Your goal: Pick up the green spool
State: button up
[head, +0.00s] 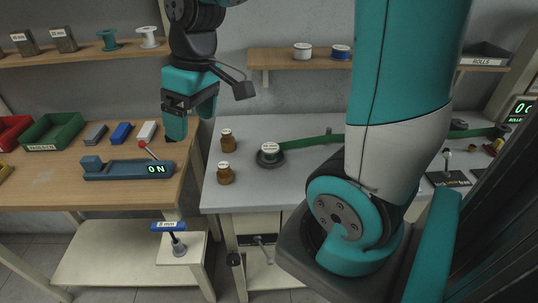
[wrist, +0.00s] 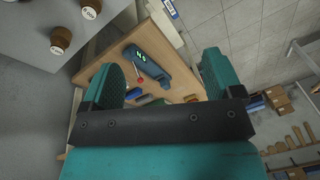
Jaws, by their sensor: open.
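The green spool (head: 108,40) stands on the upper left wall shelf (head: 75,54) in the head view, beside a white spool (head: 148,37) on its right. My gripper (head: 187,118) is empty, below and to the right of the spool and in front of the wall, over the gap between the two benches. In the wrist view my gripper (wrist: 163,72) has its two teal fingers spread wide with nothing between them. The green spool is not in the wrist view.
Two grey blocks (head: 63,39) stand left of the spools. Below are a wooden bench with a blue ON device (head: 128,170) and bins (head: 53,131), and a grey bench with brown bottles (head: 226,174). Another shelf (head: 275,58) holds white and blue spools.

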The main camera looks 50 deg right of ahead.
jog(key=w+d+f+m+h+b, duration=0.1)
jog(key=w+d+f, duration=0.15)
jog(key=d, duration=0.55)
jog(key=w+d+f+m+b, duration=0.1)
jog(key=d+f+m, duration=0.15)
jog(key=d, duration=0.45)
jog(key=m+g+h+p, duration=0.1)
jog(key=p, duration=0.1)
send_over(270, 147)
notch_tip(270, 147, down, 15)
jog(key=shift+s+a+r, duration=0.15)
jog(key=shift+f+p, duration=0.65)
jog(key=shift+f, duration=2.4)
jog(key=c, duration=0.9)
jog(key=shift+d+r, duration=0.1)
jog(key=shift+d, duration=0.1)
